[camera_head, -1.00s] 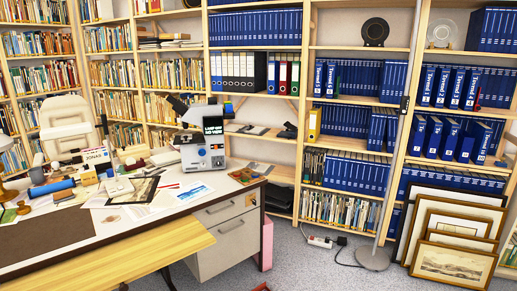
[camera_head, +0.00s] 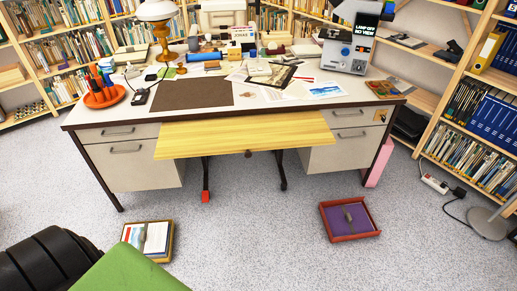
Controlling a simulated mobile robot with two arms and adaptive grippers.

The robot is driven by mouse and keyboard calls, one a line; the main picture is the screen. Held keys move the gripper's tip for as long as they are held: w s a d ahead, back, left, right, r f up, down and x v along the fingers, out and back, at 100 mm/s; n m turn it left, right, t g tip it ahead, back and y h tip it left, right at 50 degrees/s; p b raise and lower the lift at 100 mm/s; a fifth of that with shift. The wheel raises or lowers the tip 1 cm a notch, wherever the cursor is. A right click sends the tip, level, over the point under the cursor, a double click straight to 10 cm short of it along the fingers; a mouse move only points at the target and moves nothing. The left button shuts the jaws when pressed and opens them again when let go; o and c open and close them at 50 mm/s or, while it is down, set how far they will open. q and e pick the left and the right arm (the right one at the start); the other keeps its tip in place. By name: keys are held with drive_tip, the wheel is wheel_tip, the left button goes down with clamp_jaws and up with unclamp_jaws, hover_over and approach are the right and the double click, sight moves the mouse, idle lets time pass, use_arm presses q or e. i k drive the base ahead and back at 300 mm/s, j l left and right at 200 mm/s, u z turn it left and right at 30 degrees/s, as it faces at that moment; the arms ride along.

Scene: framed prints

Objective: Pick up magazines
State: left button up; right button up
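Nothing in view is clearly a magazine. A shallow wooden tray (camera_head: 168,249) on the floor at the lower left holds flat white, blue and red printed items (camera_head: 148,237), which may be magazines or booklets. Loose papers and prints (camera_head: 325,89) lie on the desk top (camera_head: 130,105). Flat items also lie on the shelf at the right, too small to identify. Neither of my grippers is in view.
A red-rimmed tray (camera_head: 350,235) with a purple inside sits on the floor. A yellow wooden board (camera_head: 245,135) juts from the desk front. A green surface (camera_head: 130,272) and black ribbed object (camera_head: 45,265) fill the lower left. A cable and power strip (camera_head: 434,184) lie right. Floor between trays is clear.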

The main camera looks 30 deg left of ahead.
sight(151, 239)
drive_tip(key=j+u, duration=0.15)
drive_tip(key=u, duration=2.1)
